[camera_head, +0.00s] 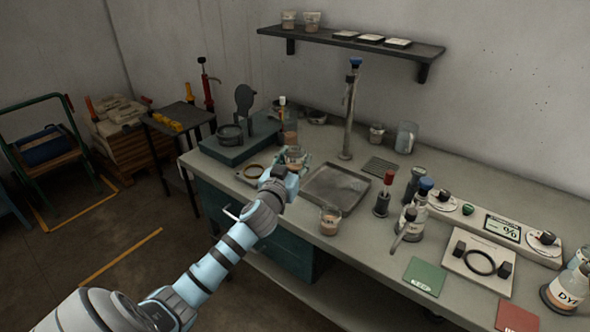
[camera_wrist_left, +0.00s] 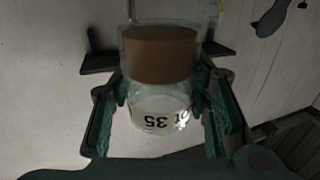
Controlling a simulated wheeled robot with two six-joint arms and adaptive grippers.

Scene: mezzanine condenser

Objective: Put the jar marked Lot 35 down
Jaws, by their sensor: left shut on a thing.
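The jar marked Lot 35 is clear, with brown contents, and is held in my left gripper (camera_head: 295,166). In the head view the jar (camera_head: 295,154) is at the back left of the bench, near the metal tray. In the left wrist view the jar (camera_wrist_left: 158,95) sits between the two green-padded fingers of the left gripper (camera_wrist_left: 163,108), and part of its label, "35", shows. The fingers are shut on its sides. I cannot tell how far its base is from the bench. My right gripper is not in view.
A metal tray (camera_head: 335,189) lies right of the gripper, with another jar (camera_head: 330,221) at its front corner. A ring (camera_head: 254,171) and a dark stand (camera_head: 236,149) are to the left. Bottles, a tall post (camera_head: 349,115) and coloured mats (camera_head: 425,277) occupy the bench.

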